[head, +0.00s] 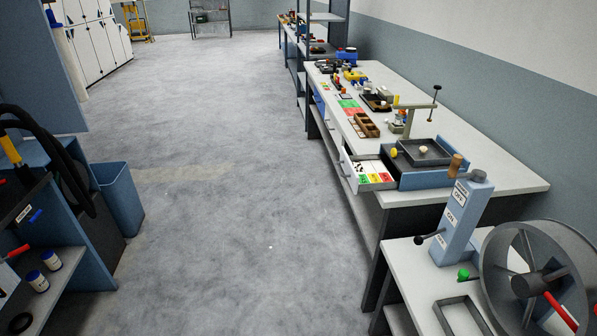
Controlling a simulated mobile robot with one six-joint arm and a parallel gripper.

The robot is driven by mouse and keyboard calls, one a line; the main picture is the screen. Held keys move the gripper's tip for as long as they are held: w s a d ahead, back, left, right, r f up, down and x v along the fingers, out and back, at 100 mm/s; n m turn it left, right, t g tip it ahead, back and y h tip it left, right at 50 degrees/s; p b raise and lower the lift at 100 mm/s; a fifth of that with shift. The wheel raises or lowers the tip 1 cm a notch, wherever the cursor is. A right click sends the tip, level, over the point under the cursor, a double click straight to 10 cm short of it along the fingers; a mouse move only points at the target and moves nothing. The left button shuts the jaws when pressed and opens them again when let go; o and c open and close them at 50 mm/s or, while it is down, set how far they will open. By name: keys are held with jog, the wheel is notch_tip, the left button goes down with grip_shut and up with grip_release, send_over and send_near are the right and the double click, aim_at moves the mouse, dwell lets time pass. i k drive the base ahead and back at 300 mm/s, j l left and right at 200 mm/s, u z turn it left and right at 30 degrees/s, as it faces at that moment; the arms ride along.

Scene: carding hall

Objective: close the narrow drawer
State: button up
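A pale drawer (349,170) stands pulled out from the left side of the long workbench. I cannot tell for sure which one is the narrow drawer. My gripper is not in view.
The long workbench (500,178) carries trays, a wooden box (367,125) and a clamp stand. A nearer table (408,268) holds a blue lever post (462,220) and a large wheel (535,285). A blue bin (121,200) stands left. The floor between is clear.

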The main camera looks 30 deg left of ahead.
aim_at(364, 173)
jog(key=u, duration=0.9)
jog(key=i+j+z, duration=0.25)
jog(key=i+j, duration=0.6)
jog(key=i, duration=0.15)
